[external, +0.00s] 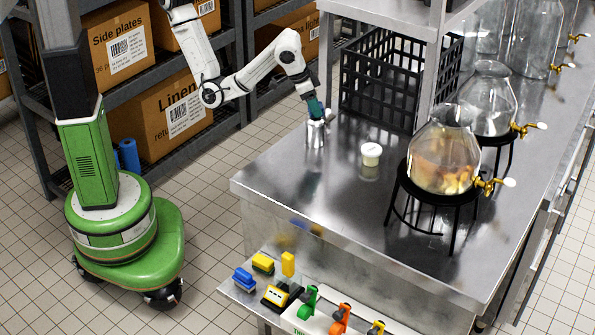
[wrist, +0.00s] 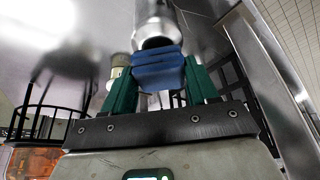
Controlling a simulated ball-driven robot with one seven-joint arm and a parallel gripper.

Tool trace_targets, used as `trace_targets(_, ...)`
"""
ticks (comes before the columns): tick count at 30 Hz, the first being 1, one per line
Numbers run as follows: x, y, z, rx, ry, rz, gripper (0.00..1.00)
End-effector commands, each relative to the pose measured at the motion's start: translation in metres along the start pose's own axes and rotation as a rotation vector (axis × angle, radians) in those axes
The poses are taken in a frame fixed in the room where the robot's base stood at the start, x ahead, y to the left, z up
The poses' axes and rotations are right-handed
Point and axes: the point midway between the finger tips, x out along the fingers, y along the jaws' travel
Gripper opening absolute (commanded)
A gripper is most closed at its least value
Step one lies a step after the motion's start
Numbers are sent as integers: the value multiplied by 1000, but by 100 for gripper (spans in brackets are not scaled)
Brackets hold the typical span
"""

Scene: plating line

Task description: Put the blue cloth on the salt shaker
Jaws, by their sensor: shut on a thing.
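My gripper (external: 315,108) is shut on the blue cloth (wrist: 158,70), a folded pad between its green fingers in the wrist view. The cloth is hard to make out in the external view. A shiny metal cylinder (external: 316,133) stands upright on the steel counter right below my gripper. It also shows in the wrist view (wrist: 154,20), where its dark end is close to the cloth; I cannot tell whether they touch. A small pale pot with a white lid (external: 371,151) stands to its right. I cannot tell for sure which of these two is the salt shaker.
The steel counter (external: 290,185) is clear in front. A black crate (external: 385,85) stands behind, beside a shelf post. Glass dispensers (external: 443,155) on black stands fill the right. A lower ledge holds blue and yellow blocks (external: 263,264) and several small toys. Boxed shelves stand behind my arm.

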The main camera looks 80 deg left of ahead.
Motion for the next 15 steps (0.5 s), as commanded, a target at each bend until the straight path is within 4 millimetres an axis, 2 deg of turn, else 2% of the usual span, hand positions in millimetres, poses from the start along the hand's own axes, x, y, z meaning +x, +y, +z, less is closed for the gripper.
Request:
trace_targets(2, 9, 0, 4, 2, -2, 0, 29)
trace_targets(14, 12, 0, 6, 1, -2, -1, 29)
trace_targets(15, 12, 0, 5, 1, -2, 0, 62)
